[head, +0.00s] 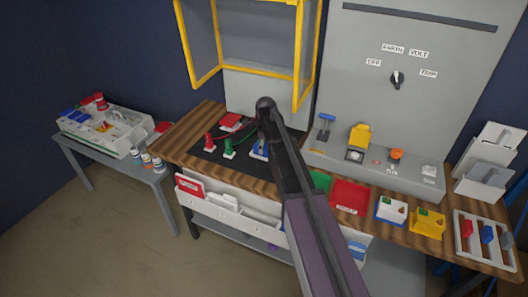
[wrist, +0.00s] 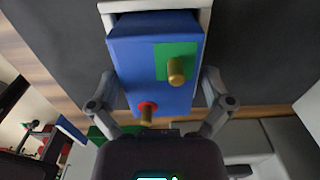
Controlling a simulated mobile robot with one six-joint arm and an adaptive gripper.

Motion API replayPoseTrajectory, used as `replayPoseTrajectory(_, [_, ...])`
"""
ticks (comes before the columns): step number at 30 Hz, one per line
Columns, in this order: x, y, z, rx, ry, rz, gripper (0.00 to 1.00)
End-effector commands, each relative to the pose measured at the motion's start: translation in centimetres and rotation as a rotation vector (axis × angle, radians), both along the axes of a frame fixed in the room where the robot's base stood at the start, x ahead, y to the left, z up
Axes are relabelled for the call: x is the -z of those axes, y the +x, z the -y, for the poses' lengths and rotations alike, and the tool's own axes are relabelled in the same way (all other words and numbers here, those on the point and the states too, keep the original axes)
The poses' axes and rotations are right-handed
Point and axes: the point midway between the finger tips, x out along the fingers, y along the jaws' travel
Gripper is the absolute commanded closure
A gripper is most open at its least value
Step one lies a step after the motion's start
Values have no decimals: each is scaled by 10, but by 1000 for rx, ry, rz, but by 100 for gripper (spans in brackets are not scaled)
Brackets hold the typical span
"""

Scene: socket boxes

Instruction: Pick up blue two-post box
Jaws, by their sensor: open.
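The blue two-post box (wrist: 150,50) fills the upper middle of the wrist view. It has two brass posts, one on a green patch (wrist: 165,58) and one in a red ring (wrist: 147,108). A white part (wrist: 205,12) borders its far end. My gripper (wrist: 158,82) is open, with one finger on each side of the box; I cannot tell whether they touch it. In the head view only a little of the blue box (head: 258,150) shows on the black mat, beside my arm, which hides the rest and my gripper.
Red (head: 209,142) and green (head: 228,148) pieces stand on the black mat left of the blue box. A yellow-framed open cabinet (head: 188,45) rises behind. A red tray (head: 350,194) and a grey switch panel (head: 415,85) are to the right.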

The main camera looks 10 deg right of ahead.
Motion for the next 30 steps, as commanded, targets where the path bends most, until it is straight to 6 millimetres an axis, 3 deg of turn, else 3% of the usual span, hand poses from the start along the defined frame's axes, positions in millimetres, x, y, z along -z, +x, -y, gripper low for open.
replayPoseTrajectory(12, [0, 0, 0, 0, 0, 0, 0])
replayPoseTrajectory(13, [0, 0, 0, 0, 0, 0, 3])
replayPoseTrajectory(18, [0, 0, 0, 0, 0, 0, 53])
replayPoseTrajectory(19, [0, 0, 0, 0, 0, 0, 59])
replayPoseTrajectory(30, [-1, 0, 1, 1, -1, 1, 60])
